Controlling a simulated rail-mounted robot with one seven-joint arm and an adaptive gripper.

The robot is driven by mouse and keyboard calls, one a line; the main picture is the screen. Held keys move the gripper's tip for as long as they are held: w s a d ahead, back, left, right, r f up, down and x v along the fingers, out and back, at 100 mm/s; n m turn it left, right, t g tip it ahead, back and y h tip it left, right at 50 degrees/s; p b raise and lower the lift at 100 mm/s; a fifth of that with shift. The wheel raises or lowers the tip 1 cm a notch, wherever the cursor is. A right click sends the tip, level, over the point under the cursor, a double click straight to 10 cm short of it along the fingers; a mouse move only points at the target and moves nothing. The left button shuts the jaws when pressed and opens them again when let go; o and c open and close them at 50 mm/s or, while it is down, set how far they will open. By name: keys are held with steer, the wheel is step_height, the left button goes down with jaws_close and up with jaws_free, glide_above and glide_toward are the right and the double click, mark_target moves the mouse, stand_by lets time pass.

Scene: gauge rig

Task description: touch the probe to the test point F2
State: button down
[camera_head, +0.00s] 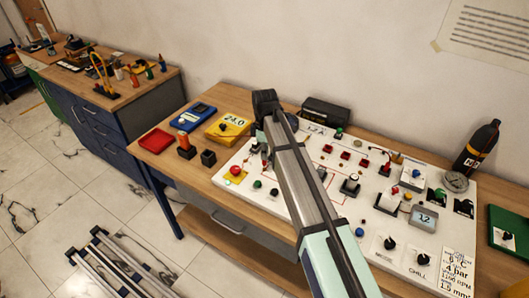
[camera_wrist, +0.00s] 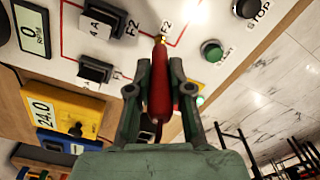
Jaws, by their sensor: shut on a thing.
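My gripper (camera_wrist: 160,72) is shut on the red probe (camera_wrist: 159,95) in the wrist view. The probe's thin gold tip points up the picture at the white panel (camera_wrist: 190,30). The tip ends just below a printed F2 label (camera_wrist: 166,27), beside a red printed line. The test point itself is hidden by or merged with the tip, so I cannot tell whether they touch. Another F2 label stands beside a black 4 A block (camera_wrist: 103,20) to the left. In the head view my arm covers the middle of the panel (camera_head: 385,235), and the probe cannot be made out.
A yellow meter (camera_wrist: 65,108) reading 24.0 lies at left. In the head view, a red tray (camera_head: 156,141) and a dark bottle (camera_head: 477,147) flank the panel.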

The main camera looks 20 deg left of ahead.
steer(key=shift+r+p, duration=1.95)
steer(key=shift+r, duration=1.9)
steer(key=shift+d+f, duration=0.1)
